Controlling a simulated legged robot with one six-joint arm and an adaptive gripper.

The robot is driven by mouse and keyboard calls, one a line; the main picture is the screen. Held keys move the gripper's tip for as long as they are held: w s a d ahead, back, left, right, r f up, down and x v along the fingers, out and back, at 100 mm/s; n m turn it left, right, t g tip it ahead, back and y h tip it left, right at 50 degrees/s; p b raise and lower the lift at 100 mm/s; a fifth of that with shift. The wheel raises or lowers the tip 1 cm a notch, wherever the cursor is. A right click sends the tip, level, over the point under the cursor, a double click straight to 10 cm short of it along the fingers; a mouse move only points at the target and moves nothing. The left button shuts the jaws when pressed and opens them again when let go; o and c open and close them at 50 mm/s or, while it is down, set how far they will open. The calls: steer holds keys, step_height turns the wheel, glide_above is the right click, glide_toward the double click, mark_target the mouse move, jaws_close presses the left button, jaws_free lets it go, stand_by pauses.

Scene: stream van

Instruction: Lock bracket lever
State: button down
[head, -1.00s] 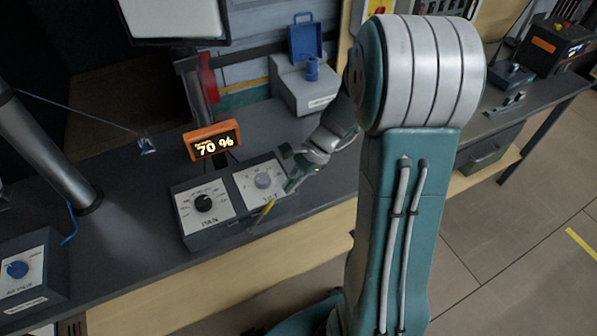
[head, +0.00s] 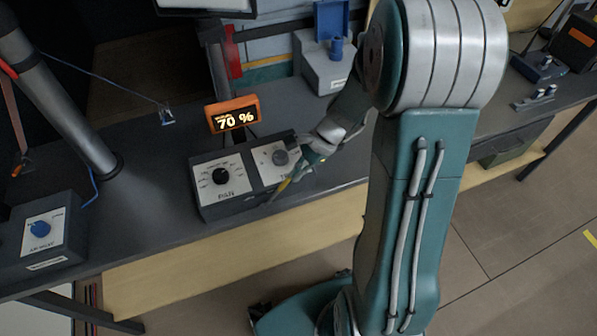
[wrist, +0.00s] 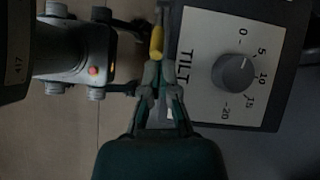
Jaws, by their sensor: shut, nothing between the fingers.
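A thin yellow-ended lever (head: 284,187) sticks out at the box's front right. In the wrist view the yellow lever (wrist: 157,42) lies beside the TILT panel, just beyond my fingertips. My gripper (wrist: 157,75) is shut and empty, close to the lever; I cannot tell whether they touch. In the head view my gripper (head: 304,171) is small and partly overlaps the box's right end. No label names the bracket lever.
An orange display (head: 232,114) reading 70 % stands behind the box. A red part (head: 233,64) is on the post behind it. A box with a blue knob (head: 41,229) is at left. The dark bench (head: 140,215) is clear between these boxes.

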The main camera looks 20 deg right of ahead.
mark_target(281, 183)
steer(key=shift+a+r+h, duration=0.15)
steer(key=shift+a+h, duration=0.05)
steer(key=shift+h, duration=0.1)
steer(key=shift+a+r+h, duration=0.75)
steer(key=shift+a+h, duration=0.15)
steer(key=shift+a, duration=0.15)
steer(key=a+h, duration=1.1)
steer(key=a, duration=0.2)
steer(key=shift+a, duration=0.35)
